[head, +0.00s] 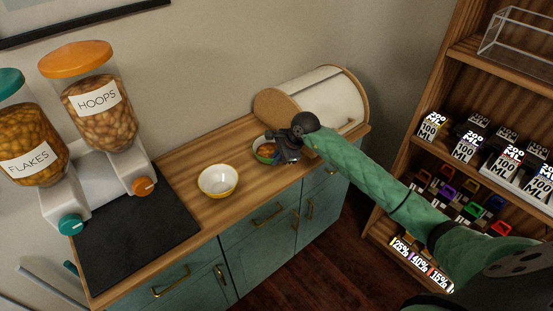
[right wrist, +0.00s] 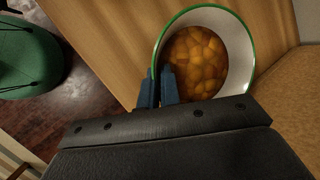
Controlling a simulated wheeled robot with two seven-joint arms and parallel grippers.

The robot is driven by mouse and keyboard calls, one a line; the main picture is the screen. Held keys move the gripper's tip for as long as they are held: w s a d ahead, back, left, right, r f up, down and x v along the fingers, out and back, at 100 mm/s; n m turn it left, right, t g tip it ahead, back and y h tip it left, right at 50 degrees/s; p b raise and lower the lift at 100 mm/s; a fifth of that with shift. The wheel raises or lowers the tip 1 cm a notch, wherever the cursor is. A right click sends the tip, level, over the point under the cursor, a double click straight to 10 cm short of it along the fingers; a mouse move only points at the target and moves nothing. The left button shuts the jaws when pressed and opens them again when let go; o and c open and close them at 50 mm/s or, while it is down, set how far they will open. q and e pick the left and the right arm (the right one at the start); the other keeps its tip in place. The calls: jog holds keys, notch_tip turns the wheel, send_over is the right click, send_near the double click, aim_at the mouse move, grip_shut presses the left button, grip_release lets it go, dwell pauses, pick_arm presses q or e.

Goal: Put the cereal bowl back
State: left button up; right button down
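A white bowl with a green rim (head: 264,149) is at the back of the wooden counter, in front of the bread bin. In the right wrist view the same bowl (right wrist: 228,35) holds orange-brown chunks. My right gripper (head: 284,150) is at its near right side and hides part of it. In the right wrist view the two blue fingers (right wrist: 158,88) are close together, with the bowl's rim between them. I cannot tell whether the bowl rests on the counter. A second bowl, white with a yellow rim (head: 217,181), stands apart and looks empty. My left gripper is not in view.
A bread bin (head: 325,95) stands at the counter's far end. The hoops dispenser (head: 98,100) and flakes dispenser (head: 30,150) stand left, by a dark mat (head: 135,245). A wooden shelf (head: 480,75) with labelled boxes is right. Bare counter (head: 232,150) lies between the bowls.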

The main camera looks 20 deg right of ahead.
jog(key=shift+f+p, duration=0.3)
jog(key=shift+f, duration=0.45)
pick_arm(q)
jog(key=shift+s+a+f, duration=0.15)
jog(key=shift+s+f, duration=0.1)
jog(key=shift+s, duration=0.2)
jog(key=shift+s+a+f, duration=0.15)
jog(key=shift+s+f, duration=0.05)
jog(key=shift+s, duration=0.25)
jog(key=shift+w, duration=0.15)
pick_arm(e)
jog(key=shift+f, duration=0.1)
jog(key=c, duration=1.6)
grip_release()
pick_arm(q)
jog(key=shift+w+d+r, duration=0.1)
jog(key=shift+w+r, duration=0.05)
